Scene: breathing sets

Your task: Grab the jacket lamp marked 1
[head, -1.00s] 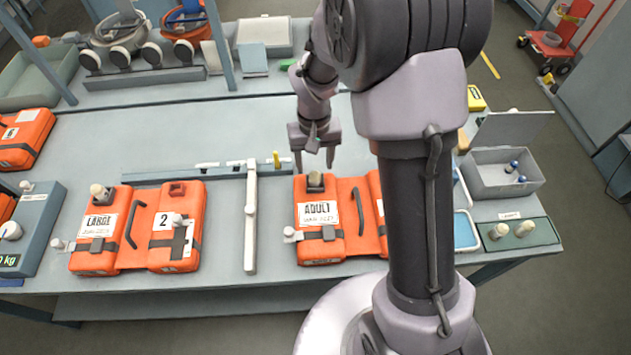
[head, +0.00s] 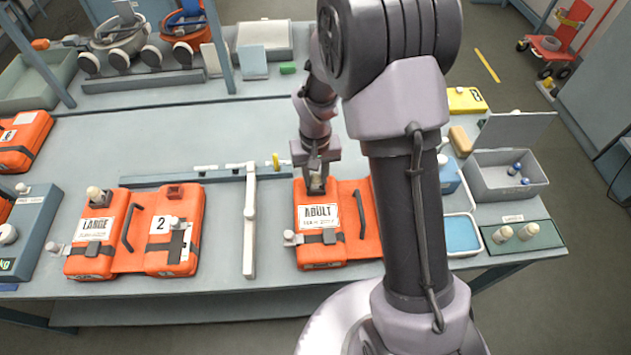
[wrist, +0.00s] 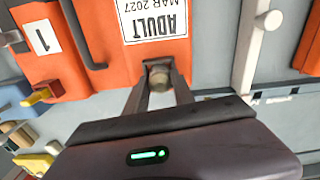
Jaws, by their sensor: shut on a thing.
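The orange jacket marked 1 (wrist: 90,70) carries the white ADULT label; in the head view this jacket (head: 345,244) lies flat at the middle of the bench, its right part hidden behind my arm. Its lamp (wrist: 160,79) is a small pale, olive-grey knob at the jacket's edge beside the ADULT label. In the head view the lamp (head: 317,186) is mostly covered by the fingers. My gripper (head: 316,177) points down at the jacket's far edge. In the wrist view my gripper (wrist: 161,82) has a finger on each side of the lamp and is shut on it.
A second orange jacket (head: 150,262) marked 2 and LARGE lies to the left. A white upright bar (head: 250,225) and a grey-blue rail (head: 205,176) lie between and behind the jackets. A grey open box (head: 485,183) and a blue tray (head: 461,236) stand at the right.

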